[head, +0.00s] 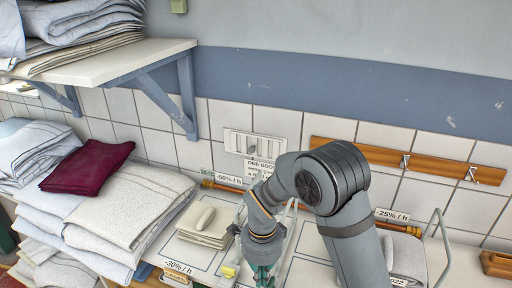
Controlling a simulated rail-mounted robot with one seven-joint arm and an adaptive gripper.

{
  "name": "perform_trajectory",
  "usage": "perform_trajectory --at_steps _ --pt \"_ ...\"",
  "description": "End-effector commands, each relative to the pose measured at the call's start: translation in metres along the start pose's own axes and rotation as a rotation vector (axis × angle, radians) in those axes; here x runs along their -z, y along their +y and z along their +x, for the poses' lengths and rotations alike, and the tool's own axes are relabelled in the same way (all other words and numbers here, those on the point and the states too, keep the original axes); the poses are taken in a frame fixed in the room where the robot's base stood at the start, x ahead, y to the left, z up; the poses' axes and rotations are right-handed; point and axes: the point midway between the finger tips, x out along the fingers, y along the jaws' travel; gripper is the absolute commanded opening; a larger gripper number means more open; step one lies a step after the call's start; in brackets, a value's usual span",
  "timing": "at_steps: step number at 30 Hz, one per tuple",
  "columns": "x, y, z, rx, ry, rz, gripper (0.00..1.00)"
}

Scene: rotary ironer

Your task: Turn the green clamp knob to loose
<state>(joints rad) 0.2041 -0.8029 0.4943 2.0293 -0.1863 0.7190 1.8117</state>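My arm reaches down in front of the counter at the bottom middle of the head view. My gripper (264,272) is at the lower edge of the picture, pointing down, with its tips small and partly cut off. I cannot tell whether it is open or shut. I cannot make out the green clamp knob with certainty; a teal-green patch shows at the gripper's end, and I cannot tell whether it is part of the gripper or something beneath it.
Stacks of folded linen (128,210) with a dark red cloth (88,167) fill the left. A shelf (110,62) on a blue bracket overhangs them. Folded beige cloths (206,225) lie left of my arm. A wooden hook rail (390,156) and a wall panel (254,146) are behind.

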Motion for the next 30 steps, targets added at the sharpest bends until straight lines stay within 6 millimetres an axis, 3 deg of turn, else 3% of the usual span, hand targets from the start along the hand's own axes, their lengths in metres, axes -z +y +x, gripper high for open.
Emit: perform_trajectory --at_steps 17,30 --pt "-0.008 0.001 -0.002 0.001 -0.001 0.001 0.0" --pt "-0.008 0.0 -0.052 0.003 -0.001 0.001 0.0"
